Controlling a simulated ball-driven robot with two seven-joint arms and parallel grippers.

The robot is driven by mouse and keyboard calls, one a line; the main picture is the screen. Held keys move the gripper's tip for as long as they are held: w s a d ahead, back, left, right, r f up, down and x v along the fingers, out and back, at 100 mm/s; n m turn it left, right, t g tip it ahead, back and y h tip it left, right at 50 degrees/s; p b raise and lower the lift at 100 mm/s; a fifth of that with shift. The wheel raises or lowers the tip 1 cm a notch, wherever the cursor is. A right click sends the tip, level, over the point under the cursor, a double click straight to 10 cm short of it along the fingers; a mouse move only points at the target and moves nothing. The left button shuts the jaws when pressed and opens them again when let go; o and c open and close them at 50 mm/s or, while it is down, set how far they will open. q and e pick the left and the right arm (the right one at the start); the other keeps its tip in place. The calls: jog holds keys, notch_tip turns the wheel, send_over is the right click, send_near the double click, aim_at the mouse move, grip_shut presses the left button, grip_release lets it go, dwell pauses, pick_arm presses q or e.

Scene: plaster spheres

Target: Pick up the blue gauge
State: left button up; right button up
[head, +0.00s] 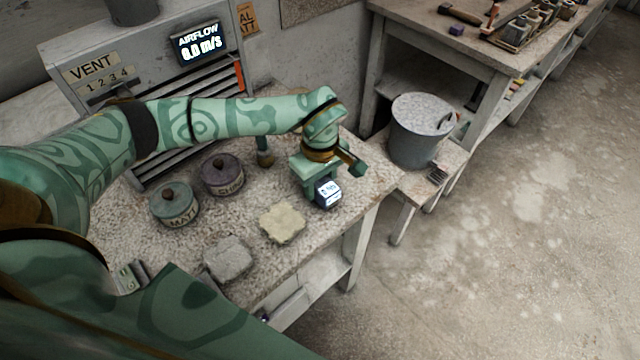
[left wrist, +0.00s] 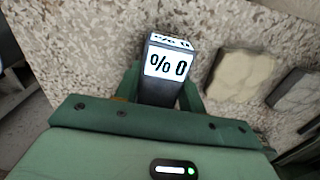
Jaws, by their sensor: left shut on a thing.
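The blue gauge (head: 328,194) is a small dark block with a lit white display, near the right edge of the speckled worktable (head: 240,264). My left gripper (head: 319,188) is shut on it from above. In the left wrist view the gauge (left wrist: 168,68) sits between the two green fingers (left wrist: 163,88), its display facing the camera and its lower part hidden by the gripper. I cannot tell whether it touches the table or hangs just above it. My right gripper is not in view.
Two lidded jars, one green (head: 174,205) and one purple (head: 222,175), stand left of the gripper. A pale slab (head: 282,223) and a grey slab (head: 229,258) lie nearer. A metal bucket (head: 415,135) stands on a low stand to the right. A vent cabinet (head: 130,62) rises behind.

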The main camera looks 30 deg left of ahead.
pick_arm(q)
notch_tip(320, 180, up, 4)
jog(key=shift+r+p, duration=0.1)
jog(key=shift+p, duration=0.55)
jog(key=s+d+r+p, duration=0.2)
jog(key=s+d+r, duration=0.2)
jog(key=s+r, duration=0.4)
jog(key=s, duration=0.5)
jog(key=shift+s+r+p, duration=0.2)
jog(key=shift+r+p, duration=0.15)
